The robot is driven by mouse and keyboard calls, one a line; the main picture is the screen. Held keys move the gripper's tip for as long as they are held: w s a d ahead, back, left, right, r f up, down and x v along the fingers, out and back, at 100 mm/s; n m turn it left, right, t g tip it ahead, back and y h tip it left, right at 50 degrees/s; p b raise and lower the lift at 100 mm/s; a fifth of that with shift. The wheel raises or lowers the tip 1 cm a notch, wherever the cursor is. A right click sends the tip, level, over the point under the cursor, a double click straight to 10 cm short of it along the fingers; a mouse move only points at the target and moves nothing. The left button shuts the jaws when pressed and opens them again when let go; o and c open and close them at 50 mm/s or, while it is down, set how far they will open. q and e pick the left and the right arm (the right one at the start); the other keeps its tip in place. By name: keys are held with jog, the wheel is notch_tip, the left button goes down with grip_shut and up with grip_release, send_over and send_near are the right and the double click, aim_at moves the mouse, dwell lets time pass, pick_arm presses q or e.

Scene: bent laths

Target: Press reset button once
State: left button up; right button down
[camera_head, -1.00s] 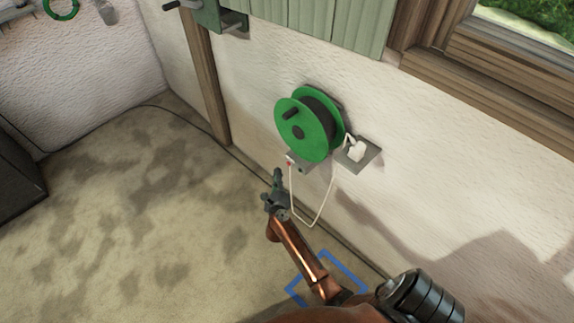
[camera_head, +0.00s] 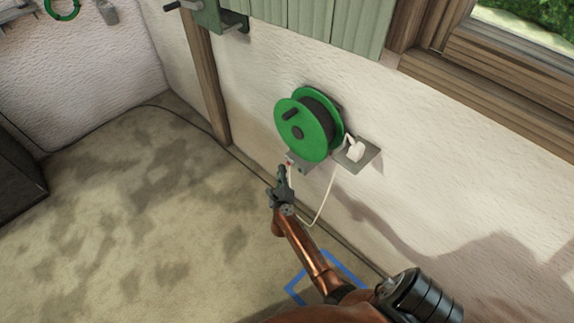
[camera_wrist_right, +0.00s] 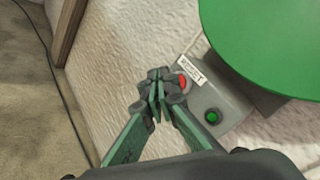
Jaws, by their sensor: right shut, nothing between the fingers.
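A red button (camera_wrist_right: 183,82) sits on a small grey box (camera_wrist_right: 222,92) on the wall, beside a white label (camera_wrist_right: 192,67) whose print looks like "RESET". In the head view the red button (camera_head: 290,163) is a tiny spot below the reel. My right gripper (camera_head: 282,172) is shut and empty, its tips just below the button in that view. In the wrist view the right gripper's fingertips (camera_wrist_right: 158,88) show immediately left of the button and partly overlap its edge. I cannot tell whether they touch it. My left gripper is not in view.
A green cable reel (camera_head: 303,130) hangs on the wall just above the box. A green round button or lamp (camera_wrist_right: 212,116) is also on the box. A white cord (camera_head: 325,198) loops below, from a white plug (camera_head: 355,149). A wooden post (camera_head: 205,80) stands left.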

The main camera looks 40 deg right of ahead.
dwell(0.8)
jog(key=shift+d, duration=0.1)
jog(key=shift+d, duration=0.3)
jog(key=shift+d, duration=0.15)
dwell(0.3)
